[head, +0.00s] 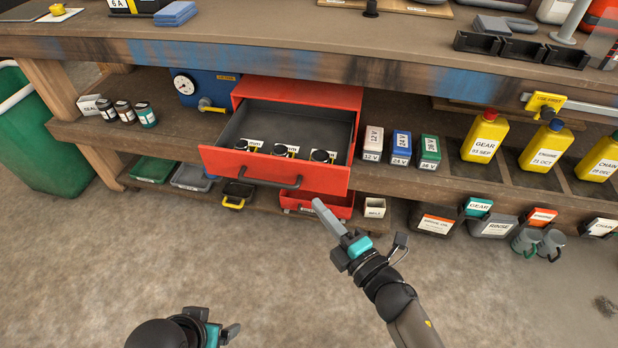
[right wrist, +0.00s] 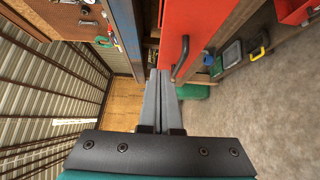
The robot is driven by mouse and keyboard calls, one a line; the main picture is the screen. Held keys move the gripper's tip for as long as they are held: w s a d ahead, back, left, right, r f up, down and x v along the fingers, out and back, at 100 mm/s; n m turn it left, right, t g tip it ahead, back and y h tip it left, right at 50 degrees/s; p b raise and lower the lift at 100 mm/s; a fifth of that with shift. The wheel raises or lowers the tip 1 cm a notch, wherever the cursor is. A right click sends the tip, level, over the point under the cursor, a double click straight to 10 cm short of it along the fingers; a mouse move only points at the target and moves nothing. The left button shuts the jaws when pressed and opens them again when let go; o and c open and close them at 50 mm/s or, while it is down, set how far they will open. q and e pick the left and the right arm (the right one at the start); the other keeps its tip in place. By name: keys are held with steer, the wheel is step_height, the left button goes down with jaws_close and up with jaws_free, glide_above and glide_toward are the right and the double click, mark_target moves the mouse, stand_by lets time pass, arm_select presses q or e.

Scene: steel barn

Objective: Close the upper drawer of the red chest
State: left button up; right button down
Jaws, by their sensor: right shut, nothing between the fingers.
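The red chest (head: 335,95) stands on the shelf under the workbench. Its upper drawer (head: 272,173) is pulled well out, with a dark handle (head: 270,183) on its red front. Several dark round items with white labels lie inside, near the front. In the right wrist view the red drawer front (right wrist: 188,40) and its handle (right wrist: 181,58) are just beyond the fingertips. My right gripper (head: 322,208) is shut and empty, in front of and right of the drawer; contact cannot be told. My left gripper (head: 222,332) is at the bottom edge, partly cut off.
A lower red box or drawer (head: 318,204) shows beneath the chest. Small labelled boxes (head: 401,148) and yellow bottles (head: 485,137) stand to the right on the shelf. The workbench top (head: 300,38) overhangs the chest. The concrete floor in front is clear.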

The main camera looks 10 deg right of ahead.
steer(key=b, duration=0.2)
glide_toward(298, 163)
steer(key=w+a, duration=0.2)
steer(key=a, duration=0.2)
arm_select(q)
steer(key=shift+t+h, duration=0.3)
steer(key=shift+t, duration=0.5)
steer(key=shift+w+d+r, duration=0.15)
steer(key=shift+r, duration=0.55)
steer(key=shift+w+d+r, duration=0.1)
steer(key=shift+d+r, duration=0.1)
steer(key=shift+r, duration=0.55)
steer(key=shift+w+d+r, duration=0.15)
steer(key=shift+r, duration=0.55)
arm_select(e)
steer(key=shift+w+d, duration=0.3)
steer(key=shift+w, duration=0.5)
steer(key=shift+w+d, duration=0.3)
steer(key=shift+w, duration=0.5)
